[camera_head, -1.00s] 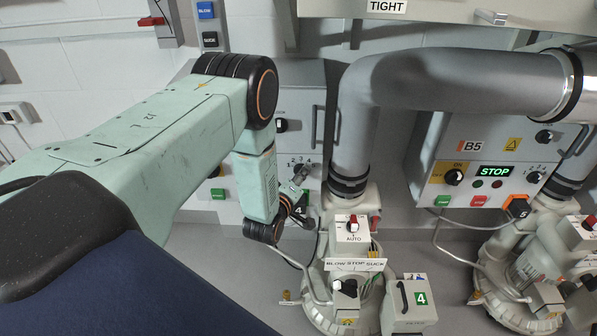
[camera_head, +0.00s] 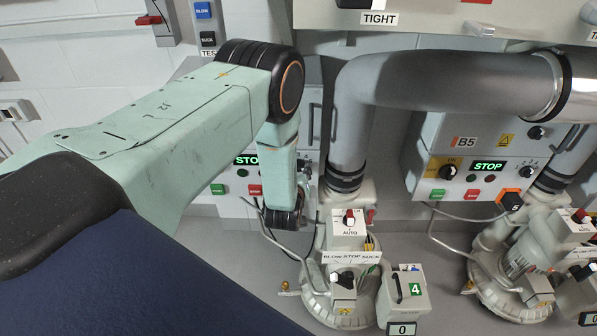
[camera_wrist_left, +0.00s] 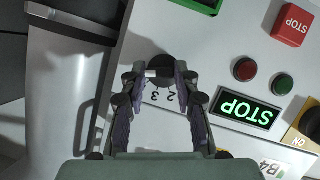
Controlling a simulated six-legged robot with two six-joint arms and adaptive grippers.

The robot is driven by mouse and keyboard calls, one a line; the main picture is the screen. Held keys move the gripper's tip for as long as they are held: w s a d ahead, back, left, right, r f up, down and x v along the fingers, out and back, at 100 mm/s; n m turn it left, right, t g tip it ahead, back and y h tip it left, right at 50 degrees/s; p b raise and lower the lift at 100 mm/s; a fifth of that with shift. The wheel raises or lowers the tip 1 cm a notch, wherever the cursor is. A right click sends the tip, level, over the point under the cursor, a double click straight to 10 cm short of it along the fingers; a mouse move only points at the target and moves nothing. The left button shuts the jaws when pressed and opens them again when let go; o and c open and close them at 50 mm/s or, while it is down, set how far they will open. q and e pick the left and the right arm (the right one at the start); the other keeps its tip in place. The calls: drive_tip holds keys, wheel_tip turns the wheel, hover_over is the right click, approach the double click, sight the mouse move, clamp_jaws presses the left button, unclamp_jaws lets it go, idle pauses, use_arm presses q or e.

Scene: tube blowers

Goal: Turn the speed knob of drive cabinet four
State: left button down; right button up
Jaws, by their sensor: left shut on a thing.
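Drive cabinet four (camera_head: 227,172) is the grey box behind my left arm in the head view, with a lit STOP display (camera_head: 245,160). In the left wrist view its B4 label (camera_wrist_left: 268,168) and STOP display (camera_wrist_left: 243,110) appear upside down. My left gripper (camera_wrist_left: 166,74) is shut on the dark speed knob (camera_wrist_left: 160,62), one finger on each side. Scale numbers 2 and 3 show beside the knob. In the head view my wrist hides the fingers and the knob. My right gripper is in neither view.
A thick grey pipe (camera_head: 352,130) stands just right of my wrist, above a blower (camera_head: 345,300) marked BLOW STOP SUCK. Cabinet B5 (camera_head: 468,155) is farther right.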

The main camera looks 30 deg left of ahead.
use_arm(q)
drive_tip(key=shift+w+r, duration=0.25)
drive_tip(key=c, duration=1)
unclamp_jaws()
drive_tip(key=shift+a+f, duration=0.1)
drive_tip(key=shift+s, duration=0.1)
drive_tip(key=shift+s+d, duration=0.2)
drive_tip(key=shift+s, duration=0.15)
drive_tip(key=s+d+r, duration=0.1)
drive_tip(key=s+d, duration=0.2)
drive_tip(key=s, duration=0.4)
drive_tip(key=s+d, duration=0.3)
drive_tip(key=s, duration=0.4)
drive_tip(key=shift+s+d+r, duration=0.2)
drive_tip(key=shift+r, duration=0.15)
